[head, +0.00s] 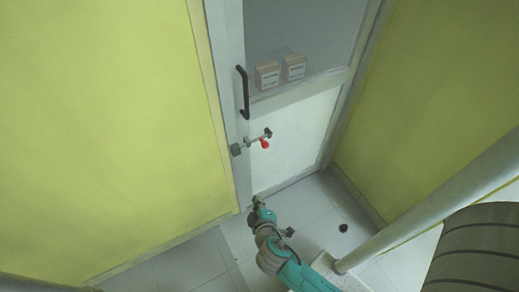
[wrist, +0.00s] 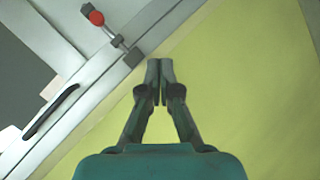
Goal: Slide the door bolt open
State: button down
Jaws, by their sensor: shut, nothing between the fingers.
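The door bolt (head: 251,142) is a grey metal rod with a red knob (head: 265,143), fixed across the door's left edge below the black handle. It also shows in the wrist view (wrist: 117,40), with the red knob (wrist: 96,18) at its upper end and a dark block at its lower end by the frame. The door (head: 293,137) is white below with a glass pane above. My gripper (wrist: 160,62) is shut and empty, apart from the bolt, below and right of it in the wrist view. In the head view my gripper (head: 258,200) is low before the door.
A black handle (head: 243,92) stands on the door above the bolt. Two small boxes (head: 280,73) show through the glass. Yellow walls (head: 110,120) flank the door. A pale pole (head: 430,209) crosses at right, and a small dark object (head: 343,228) lies on the tiled floor.

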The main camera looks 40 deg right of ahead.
jog(key=w+d+r+m+g+h, duration=0.1)
jog(key=w+d+r+h, duration=0.3)
jog(key=w, duration=0.5)
notch_tip(320, 180, up, 2)
jog(key=shift+w+r+m+g+h, duration=0.1)
jog(key=shift+w+m+g+h, duration=0.15)
jog(key=shift+m+g+h, duration=0.2)
jog(key=shift+d, duration=0.1)
jog(key=s+d+f+x, duration=0.1)
jog(key=s+x, duration=0.1)
jog(key=x, duration=1)
jog(key=shift+d, duration=0.45)
